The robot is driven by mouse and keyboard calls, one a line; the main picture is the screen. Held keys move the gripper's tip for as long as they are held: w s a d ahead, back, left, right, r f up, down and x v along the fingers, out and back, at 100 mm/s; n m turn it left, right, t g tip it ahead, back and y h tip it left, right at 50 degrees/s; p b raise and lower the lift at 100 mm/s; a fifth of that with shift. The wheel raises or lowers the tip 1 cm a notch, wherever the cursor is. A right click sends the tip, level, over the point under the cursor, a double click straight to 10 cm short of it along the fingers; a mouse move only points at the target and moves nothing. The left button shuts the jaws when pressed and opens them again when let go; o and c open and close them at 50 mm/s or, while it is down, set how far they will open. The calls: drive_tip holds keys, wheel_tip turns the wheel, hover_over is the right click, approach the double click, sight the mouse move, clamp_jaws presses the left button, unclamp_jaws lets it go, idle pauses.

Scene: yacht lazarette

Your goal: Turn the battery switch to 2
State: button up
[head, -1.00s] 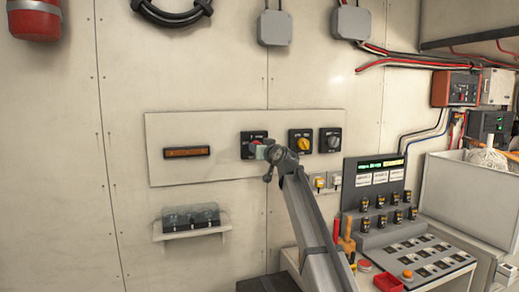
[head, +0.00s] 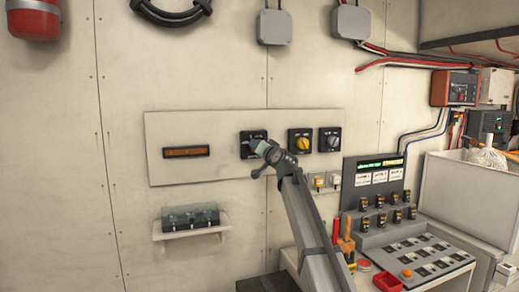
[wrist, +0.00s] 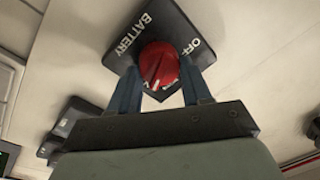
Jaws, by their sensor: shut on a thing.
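The battery switch (head: 251,136) is a black square plate on the white wall panel, left of two other rotary switches. The other position marks are mostly hidden behind my fingers and knob. My gripper (wrist: 160,85) has one finger on each side of the red knob and is shut on it. In the head view my gripper (head: 257,145) covers the knob.
A yellow-knobbed switch (head: 301,142) and a grey-knobbed switch (head: 330,140) sit close to the right. An orange bar (head: 186,152) is on the panel's left. A breaker console (head: 400,245) stands lower right. The wall left of the panel is mostly clear.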

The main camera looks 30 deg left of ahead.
idle(0.3)
drive_tip(key=o, duration=1.1)
drive_tip(key=shift+c, duration=0.2)
drive_tip(key=v, duration=1.4)
